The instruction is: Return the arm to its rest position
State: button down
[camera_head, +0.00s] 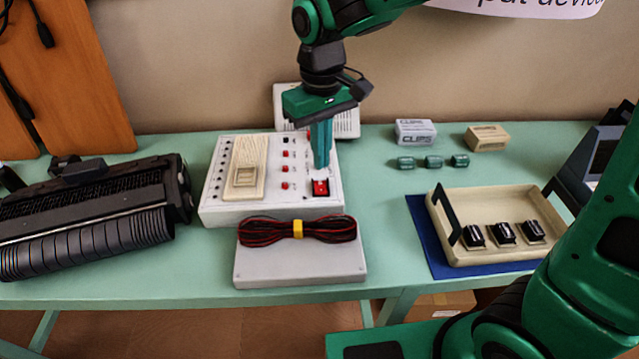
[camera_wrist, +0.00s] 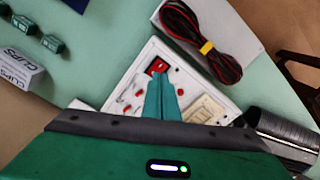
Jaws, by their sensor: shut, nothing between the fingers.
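My gripper (camera_head: 321,168) is green, points straight down and has its fingers together with nothing between them. It hangs over the right part of a white control box (camera_head: 215,208), its tips just behind a red switch (camera_head: 320,187). I cannot tell whether the tips touch the box. In the wrist view my gripper (camera_wrist: 164,82) is also shut, its tips beside the red switch (camera_wrist: 157,67).
A cable bundle (camera_head: 296,230) lies on a grey box in front. A black ribbed device (camera_head: 90,215) stands left. A beige tray (camera_head: 495,252) with black pieces, green blocks (camera_head: 433,162) and small boxes (camera_head: 415,132) are right. Bare tabletop (camera_head: 375,200) lies between.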

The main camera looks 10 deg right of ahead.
jog(key=shift+d, duration=0.1)
jog(key=s+d+r+m, duration=0.1)
jog(key=s+d+m, duration=0.2)
jog(key=d, duration=0.9)
jog(key=s+d+r+m, duration=0.1)
jog(key=s+d+m, duration=0.2)
jog(key=d, duration=0.9)
jog(key=s+d+f+m, duration=0.2)
jog(key=s+d+m, duration=0.4)
jog(key=s+d, duration=0.5)
jog(key=s, duration=0.4)
jog(key=shift+f, duration=0.2)
jog(key=shift+w, duration=0.15)
